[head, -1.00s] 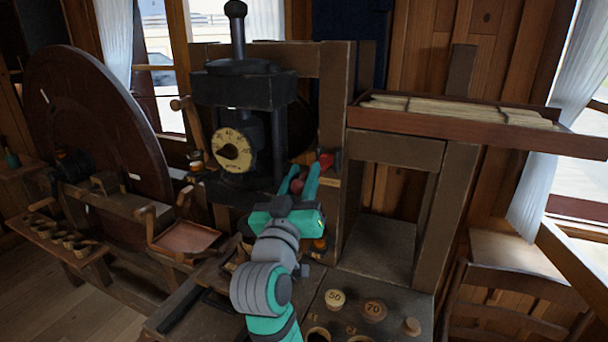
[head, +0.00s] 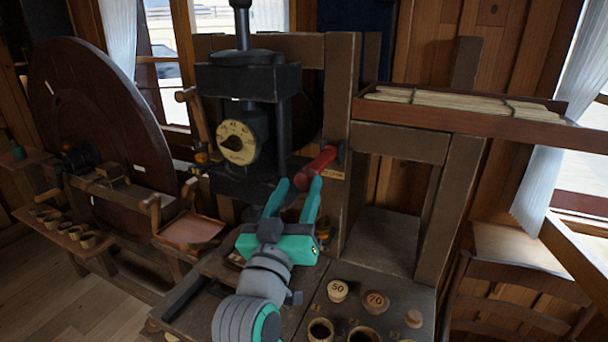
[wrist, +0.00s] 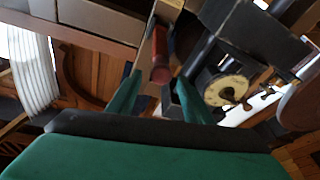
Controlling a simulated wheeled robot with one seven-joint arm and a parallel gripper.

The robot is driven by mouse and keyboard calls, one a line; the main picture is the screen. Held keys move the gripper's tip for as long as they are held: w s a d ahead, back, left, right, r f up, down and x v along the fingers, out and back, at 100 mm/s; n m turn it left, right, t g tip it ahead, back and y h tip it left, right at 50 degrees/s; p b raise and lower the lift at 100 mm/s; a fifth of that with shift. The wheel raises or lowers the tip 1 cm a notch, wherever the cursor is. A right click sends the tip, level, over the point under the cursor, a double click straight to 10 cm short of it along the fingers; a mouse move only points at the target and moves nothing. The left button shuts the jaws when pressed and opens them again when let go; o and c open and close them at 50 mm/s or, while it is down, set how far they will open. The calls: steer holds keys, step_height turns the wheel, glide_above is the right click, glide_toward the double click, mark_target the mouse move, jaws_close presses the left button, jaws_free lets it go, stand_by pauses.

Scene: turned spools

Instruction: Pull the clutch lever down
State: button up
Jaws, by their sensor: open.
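The clutch lever, as I take it, is the red-handled lever (head: 318,166) on the wooden post right of the dark press. Its handle points out towards me and slightly down. In the wrist view the red handle (wrist: 161,55) shows just beyond the fingertips, roughly in line with the gap. My gripper (head: 297,187) is open, with its teal fingers spread below and in front of the handle's near end. The gripper (wrist: 160,85) holds nothing. Whether a fingertip touches the handle I cannot tell.
The black press with a round dial (head: 238,143) stands close left of the lever. A wooden tray (head: 470,118) sticks out at upper right. Knobs marked 50 (head: 337,290) and 70 (head: 375,302) sit on the bench below. The space under the tray is open.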

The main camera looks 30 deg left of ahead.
steer(key=shift+v, duration=2)
